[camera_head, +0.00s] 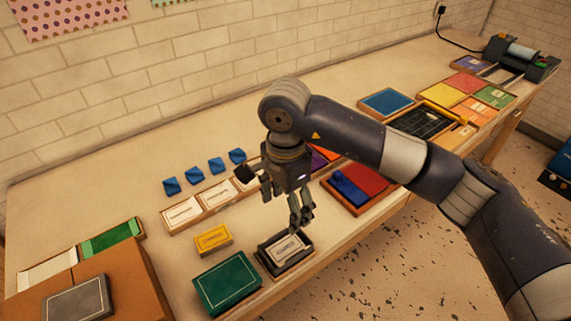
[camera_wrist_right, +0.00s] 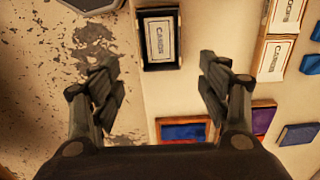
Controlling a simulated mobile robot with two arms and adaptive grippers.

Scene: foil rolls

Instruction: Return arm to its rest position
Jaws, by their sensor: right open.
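My right arm reaches in from the right over the table. Its right gripper (camera_head: 300,218) points down above the front part of the table, near a black tray holding a white card pack (camera_head: 287,250). In the wrist view the right gripper (camera_wrist_right: 160,78) is open, with nothing between its fingers. There the black tray (camera_wrist_right: 161,67) with its white pack marked CARDS (camera_wrist_right: 161,40) lies beyond and between the fingertips, apart from them. The arm hides part of the table's middle. My left gripper does not show.
A dark green box (camera_head: 228,284) and a yellow pack (camera_head: 213,240) lie left of the tray. A brown box (camera_head: 130,280) stands at front left. A red tray with a blue block (camera_head: 348,188) lies right of the gripper, near the table edge. Several blue pieces (camera_head: 195,174) lie behind.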

